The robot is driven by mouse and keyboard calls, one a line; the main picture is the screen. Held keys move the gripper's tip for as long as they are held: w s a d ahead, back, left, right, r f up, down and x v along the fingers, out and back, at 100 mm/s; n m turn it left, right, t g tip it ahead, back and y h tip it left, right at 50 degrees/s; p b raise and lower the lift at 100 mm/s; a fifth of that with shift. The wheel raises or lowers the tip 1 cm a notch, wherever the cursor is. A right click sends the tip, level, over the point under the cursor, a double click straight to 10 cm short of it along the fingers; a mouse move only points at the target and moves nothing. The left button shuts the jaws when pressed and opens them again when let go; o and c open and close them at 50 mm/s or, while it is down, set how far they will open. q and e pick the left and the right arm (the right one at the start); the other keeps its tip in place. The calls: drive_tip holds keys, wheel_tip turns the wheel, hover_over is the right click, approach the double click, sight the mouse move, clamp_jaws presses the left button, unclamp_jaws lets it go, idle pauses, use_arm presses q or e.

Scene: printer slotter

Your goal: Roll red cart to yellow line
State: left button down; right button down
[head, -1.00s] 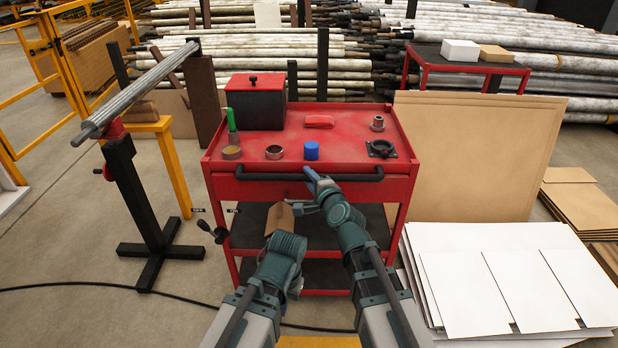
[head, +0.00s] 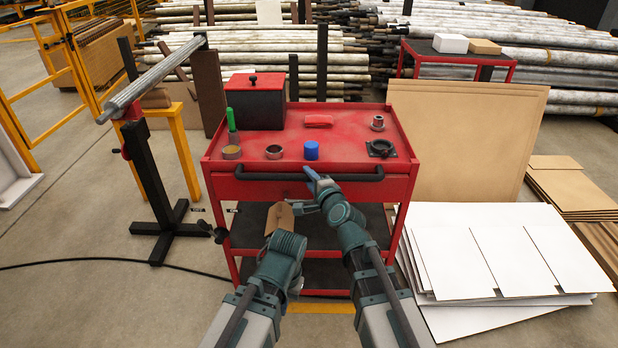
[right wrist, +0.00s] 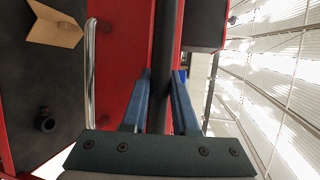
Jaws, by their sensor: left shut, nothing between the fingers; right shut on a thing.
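The red cart (head: 355,150) stands upright in front of me in the head view. Its black handle bar (head: 265,176) runs along the near side. My right gripper (head: 314,180) is shut on this bar near its middle. The right wrist view shows the bar (right wrist: 165,60) between the two blue fingers (right wrist: 160,100). My left gripper (head: 297,283) is low in front of the cart, mostly hidden by its own arm, shut and empty. A yellow line (head: 322,308) shows on the floor at the cart's near lower edge, between my arms, which hide part of it.
The cart top carries a black box with red lid (head: 254,105), a blue cap (head: 311,150) and several small parts. A roller stand (head: 152,180) is at left with a cable (head: 80,262). White sheets (head: 500,260) and cardboard (head: 460,140) are close at right.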

idle(0.3)
drive_tip(key=c, duration=0.7)
unclamp_jaws()
drive_tip(key=shift+s, duration=0.1)
